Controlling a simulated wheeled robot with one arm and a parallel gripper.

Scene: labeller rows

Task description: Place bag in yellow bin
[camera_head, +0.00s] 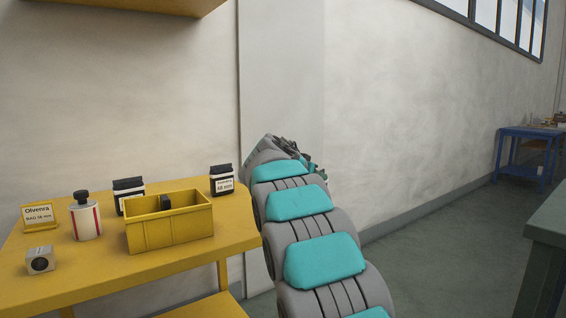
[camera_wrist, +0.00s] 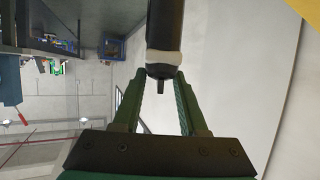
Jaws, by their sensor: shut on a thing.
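The yellow bin (camera_head: 170,236) stands on the yellow table in the head view, and a small black thing (camera_head: 165,202) shows at its far rim. A black-and-white bag (camera_head: 128,194) stands behind the bin. Another black-and-white bag (camera_head: 222,180), with a label, stands to its right. In the wrist view my gripper (camera_wrist: 161,84) is shut on a dark, rounded thing (camera_wrist: 165,25) with a pale band and a narrow dark tip between the fingertips. I cannot tell whether it is a bag. In the head view my arm hides most of the gripper and what it holds.
The yellow table (camera_head: 100,278) also bears a white-and-red bottle (camera_head: 86,217), a label sign (camera_head: 39,217) and a small grey box (camera_head: 40,260). A yellow shelf (camera_head: 150,5) hangs above. A blue table (camera_head: 522,150) and a grey-green bench (camera_head: 545,225) stand right, with open floor between.

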